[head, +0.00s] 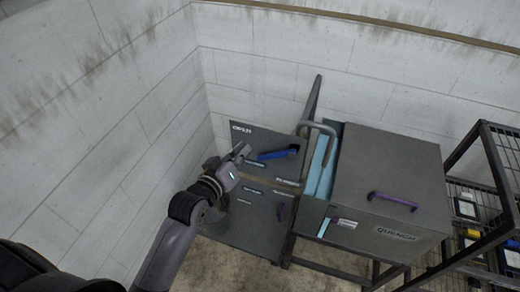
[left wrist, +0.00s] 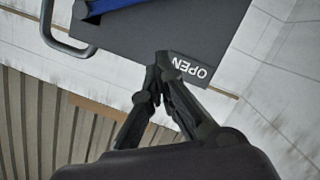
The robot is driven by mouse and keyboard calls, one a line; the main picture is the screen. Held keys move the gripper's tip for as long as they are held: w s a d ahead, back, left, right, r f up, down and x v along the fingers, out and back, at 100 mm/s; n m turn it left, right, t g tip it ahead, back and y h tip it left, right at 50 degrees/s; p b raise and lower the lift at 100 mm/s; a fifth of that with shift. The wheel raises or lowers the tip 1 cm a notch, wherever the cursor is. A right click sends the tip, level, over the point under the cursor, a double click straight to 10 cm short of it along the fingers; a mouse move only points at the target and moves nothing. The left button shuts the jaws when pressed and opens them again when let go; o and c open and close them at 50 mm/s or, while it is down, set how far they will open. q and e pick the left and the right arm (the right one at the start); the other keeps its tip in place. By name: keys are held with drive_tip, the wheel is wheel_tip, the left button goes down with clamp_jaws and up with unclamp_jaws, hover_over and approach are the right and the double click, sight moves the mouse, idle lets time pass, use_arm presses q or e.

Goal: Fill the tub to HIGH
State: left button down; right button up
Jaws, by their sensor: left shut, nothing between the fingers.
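The tub is a dark grey box marked QUENCH (head: 395,234) with a purple handle (head: 392,201) on its lid. A light blue strip (head: 322,165) shows at its left side; I cannot tell whether it is water. My left gripper (head: 241,153) is shut and empty, just left of the blue lever. In the left wrist view its closed tips (left wrist: 158,68) are by the OPEN lettering (left wrist: 189,67), with part of the blue lever (left wrist: 118,8) above. Contact is unclear. My right gripper is out of view.
A grey bent pipe (head: 318,126) stands between panel and tub. A black wire rack (head: 492,165) with several small boxes is at the right. Pale block walls close in behind and left. Some bare floor (head: 325,254) shows below the panel.

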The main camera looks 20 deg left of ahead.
use_arm(q)
drive_tip(key=w+d+f+p, duration=0.1)
drive_tip(key=w+d+f, duration=0.2)
drive_tip(key=w+f, duration=0.1)
drive_tip(key=shift+w+f+p, duration=0.15)
drive_tip(key=shift+w+p, duration=0.2)
drive_tip(key=shift+w, duration=0.1)
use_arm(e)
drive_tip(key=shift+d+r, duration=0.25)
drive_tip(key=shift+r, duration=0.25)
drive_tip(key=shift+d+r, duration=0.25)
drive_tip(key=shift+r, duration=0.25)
use_arm(q)
drive_tip(key=shift+d, duration=0.1)
